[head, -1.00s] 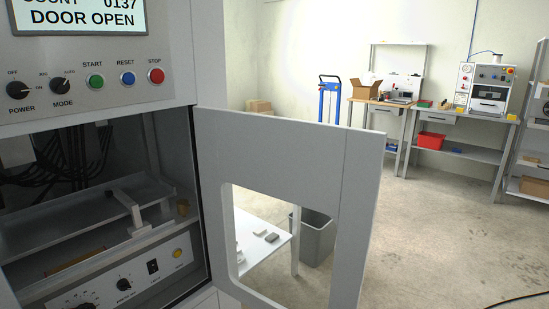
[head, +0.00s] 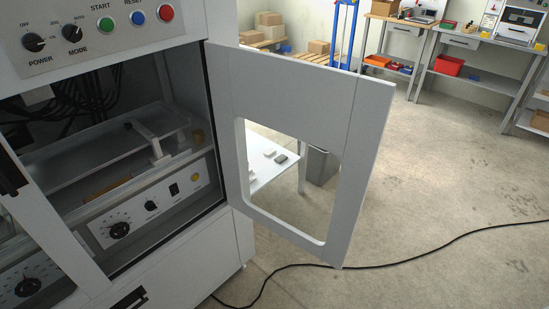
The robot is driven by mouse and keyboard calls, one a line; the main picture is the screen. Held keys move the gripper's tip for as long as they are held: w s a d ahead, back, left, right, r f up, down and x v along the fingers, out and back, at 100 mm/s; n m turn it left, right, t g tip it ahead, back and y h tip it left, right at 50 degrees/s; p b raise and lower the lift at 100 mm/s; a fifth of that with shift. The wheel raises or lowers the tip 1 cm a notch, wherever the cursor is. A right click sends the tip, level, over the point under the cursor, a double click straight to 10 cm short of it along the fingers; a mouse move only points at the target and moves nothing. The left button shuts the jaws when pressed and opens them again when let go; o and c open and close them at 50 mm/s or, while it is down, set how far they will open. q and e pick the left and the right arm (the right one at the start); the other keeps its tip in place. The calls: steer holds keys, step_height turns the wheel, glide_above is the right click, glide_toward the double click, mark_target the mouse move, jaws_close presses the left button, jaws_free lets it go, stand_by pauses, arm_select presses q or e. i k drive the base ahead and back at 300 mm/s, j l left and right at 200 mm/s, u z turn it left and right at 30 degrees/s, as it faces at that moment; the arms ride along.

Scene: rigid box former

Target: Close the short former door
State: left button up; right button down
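The short former door (head: 297,85) is a light grey panel with a rectangular window cut-out. It stands wide open, hinged at the right edge of the machine opening and swung out to the right. The box former (head: 120,35) is on the left, with its inside exposed: cables, a tray and a lower control panel (head: 150,199) with a dial. Neither of my grippers shows in the head view.
A black cable (head: 390,263) runs across the concrete floor below and beyond the door. A white table (head: 262,165) and a grey bin (head: 321,167) stand behind it. Workbenches line the back.

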mark_target(344, 114)
steer(key=i+l+u, duration=0.1)
steer(key=u, duration=0.3)
steer(key=l+u, duration=0.2)
steer(key=u, duration=0.2)
steer(key=i+l+u, duration=0.1)
steer(key=l+u, duration=0.15)
steer(key=u, duration=0.15)
steer(key=l+u, duration=0.15)
steer(key=u, duration=0.25)
